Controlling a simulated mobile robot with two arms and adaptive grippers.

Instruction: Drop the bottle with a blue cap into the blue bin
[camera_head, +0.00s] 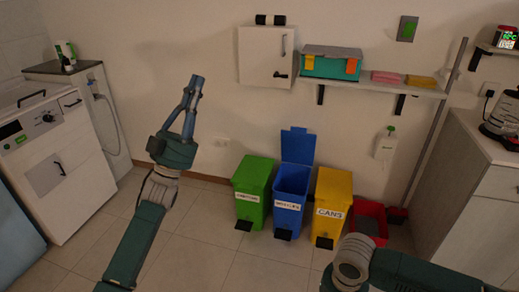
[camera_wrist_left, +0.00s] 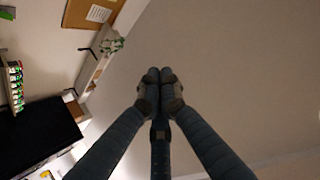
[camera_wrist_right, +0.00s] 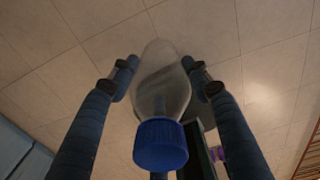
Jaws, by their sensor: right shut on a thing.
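The blue bin (camera_head: 288,218) stands on the floor between the green and yellow bins in the head view, with its lid raised against the wall. A clear bottle (camera_wrist_right: 160,90) with a blue cap (camera_wrist_right: 160,145) is held between the fingers of my right gripper (camera_wrist_right: 159,70) in the right wrist view, cap toward the camera. In the head view only part of my right arm shows at the bottom right; its gripper and the bottle are out of frame. My left gripper (camera_head: 194,82) is raised left of the bins; its fingertips meet with nothing between them in the left wrist view (camera_wrist_left: 160,75).
A green bin (camera_head: 252,212) and a yellow bin (camera_head: 331,222) labelled CANS flank the blue one. A red container (camera_head: 369,207) sits right of them. A shelf (camera_head: 395,87) and a counter (camera_head: 480,180) are at right, a white appliance (camera_head: 55,165) at left. Floor before the bins is clear.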

